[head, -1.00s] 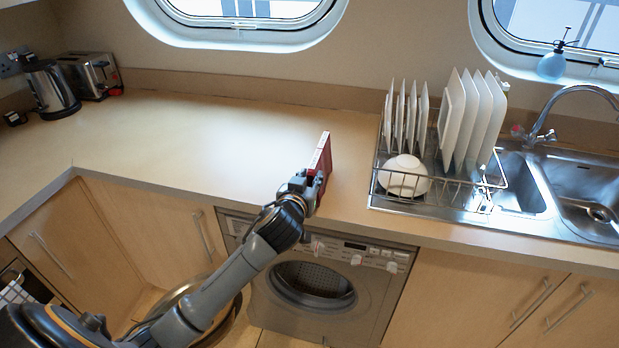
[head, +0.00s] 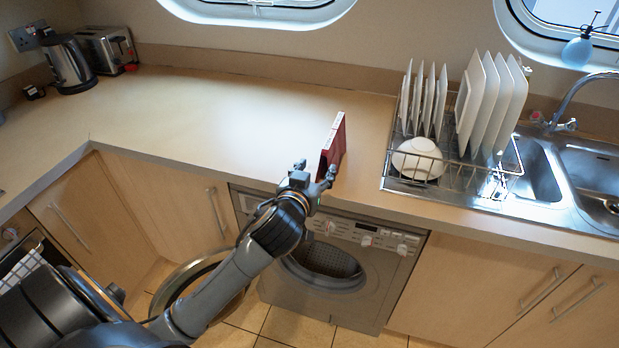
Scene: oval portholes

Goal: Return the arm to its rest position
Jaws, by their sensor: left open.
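My left arm reaches in from the lower left. Its gripper (head: 315,170) is open at the front edge of the counter, its two fingers spread apart. A red book-like object (head: 333,146) stands upright on the counter right at the fingertips. I cannot tell whether a finger still touches it. My right gripper is not in view.
The counter (head: 220,125) is clear left of the red object. A dish rack (head: 450,185) with plates and a white bowl (head: 417,158) stands to the right, beside the sink (head: 540,175). A washing machine (head: 325,275) with its round door open is below. A kettle (head: 68,65) and toaster (head: 106,50) stand back left.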

